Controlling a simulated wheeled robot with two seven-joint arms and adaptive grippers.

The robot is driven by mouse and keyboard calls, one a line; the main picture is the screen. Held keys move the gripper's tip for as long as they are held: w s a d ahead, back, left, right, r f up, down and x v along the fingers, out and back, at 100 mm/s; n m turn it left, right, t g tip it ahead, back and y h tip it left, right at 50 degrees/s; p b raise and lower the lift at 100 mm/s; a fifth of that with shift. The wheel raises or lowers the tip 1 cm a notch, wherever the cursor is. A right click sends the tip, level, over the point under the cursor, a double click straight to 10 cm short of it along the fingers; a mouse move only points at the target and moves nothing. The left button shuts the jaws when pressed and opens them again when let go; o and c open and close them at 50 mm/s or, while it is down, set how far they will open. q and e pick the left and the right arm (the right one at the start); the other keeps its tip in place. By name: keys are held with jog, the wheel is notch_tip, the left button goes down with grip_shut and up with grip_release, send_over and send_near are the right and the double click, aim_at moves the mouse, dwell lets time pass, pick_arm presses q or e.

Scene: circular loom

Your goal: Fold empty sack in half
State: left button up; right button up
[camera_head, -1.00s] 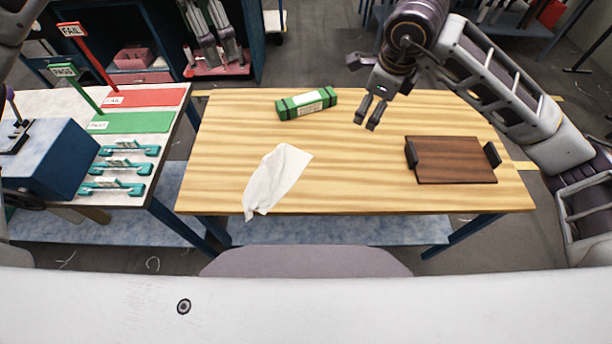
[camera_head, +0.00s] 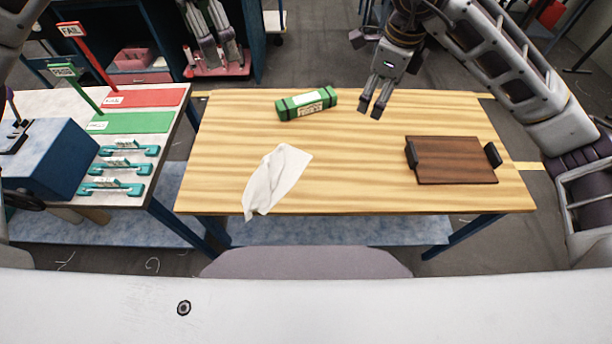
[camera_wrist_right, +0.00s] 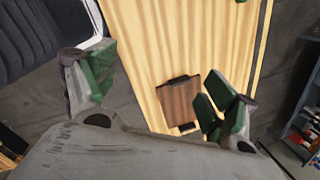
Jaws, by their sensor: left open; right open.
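The empty sack (camera_head: 275,180) is a white, wrinkled, flat piece on the wooden table (camera_head: 350,190), left of the middle. It lies slanted, and its lower left end reaches slightly past the front edge. My right gripper (camera_head: 370,110) is above the far side of the table, up and to the right of the sack, and does not touch it. Its green-padded fingers are wide apart and empty in the right wrist view (camera_wrist_right: 160,90). The sack does not show in that view.
A green wrapped bundle (camera_head: 306,103) lies at the back of the table. A brown tray (camera_head: 455,160) with dark handles lies at the right. A side table at left has red (camera_head: 145,97) and green (camera_head: 130,122) mats. The table's middle is clear.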

pick_arm(q)
jog(key=shift+r, duration=0.1)
pick_arm(e)
jog(key=shift+s+r, duration=0.2)
jog(key=shift+r, duration=0.85)
jog(key=shift+r, duration=0.1)
notch_tip(320, 180, up, 12)
jog(key=s, duration=0.1)
jog(key=shift+s+f, duration=0.25)
jog(key=shift+s, duration=0.15)
dwell(0.6)
pick_arm(q)
jog(key=o, duration=0.3)
jog(key=shift+r, duration=0.15)
dwell(0.5)
jog(key=shift+s+r, duration=0.3)
jog(key=shift+r, duration=1.6)
jog(key=shift+s+r, duration=0.25)
jog(key=shift+r, duration=1.7)
jog(key=shift+s+r, duration=0.3)
jog(key=shift+r, duration=1.6)
